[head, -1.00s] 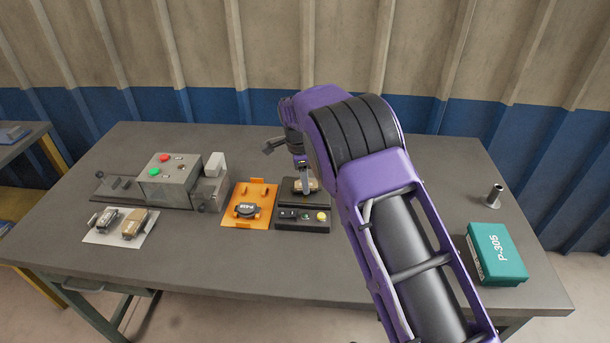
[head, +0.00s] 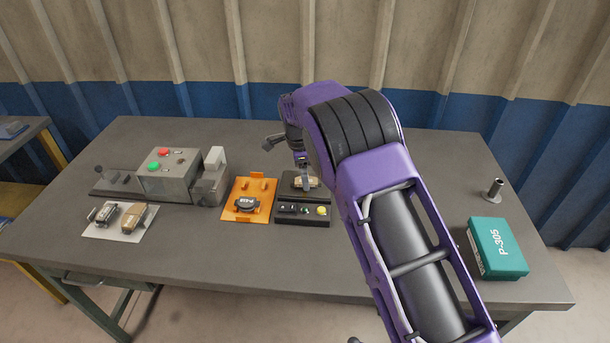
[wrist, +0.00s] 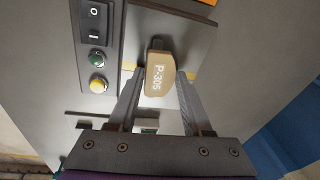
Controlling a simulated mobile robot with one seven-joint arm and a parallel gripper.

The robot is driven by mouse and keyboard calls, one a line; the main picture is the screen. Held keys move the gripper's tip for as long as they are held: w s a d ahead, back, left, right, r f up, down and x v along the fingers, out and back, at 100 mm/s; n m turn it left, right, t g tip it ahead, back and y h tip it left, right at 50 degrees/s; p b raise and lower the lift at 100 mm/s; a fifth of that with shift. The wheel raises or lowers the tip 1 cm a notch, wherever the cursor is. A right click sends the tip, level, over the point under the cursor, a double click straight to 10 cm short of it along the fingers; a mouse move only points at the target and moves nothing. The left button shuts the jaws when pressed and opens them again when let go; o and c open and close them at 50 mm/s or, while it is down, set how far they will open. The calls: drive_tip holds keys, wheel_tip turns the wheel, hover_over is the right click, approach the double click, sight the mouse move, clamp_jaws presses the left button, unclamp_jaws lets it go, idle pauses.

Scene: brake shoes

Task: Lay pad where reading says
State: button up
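A tan pad marked P-305 (wrist: 159,73) shows in the wrist view between the fingers of my gripper (wrist: 160,78). In the head view the pad (head: 312,183) is low over or on a dark plate (head: 292,190); whether it rests there is unclear. The fingers flank the pad closely, and contact is not clear. In front of the plate is a black panel (head: 291,219) with a switch, a green button and a yellow button. No reading is legible. An orange plate (head: 238,187) with pegs, left of it, carries a dark, labelled pad (head: 246,204).
A grey machine (head: 166,184) with red and green buttons stands at left. A pale sheet (head: 103,235) holds two pads. A teal box marked P-305 (head: 497,248) and a small metal cylinder (head: 494,189) are at right. The table's (head: 190,255) front is clear.

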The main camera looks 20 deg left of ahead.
drive_tip(key=o, duration=0.5)
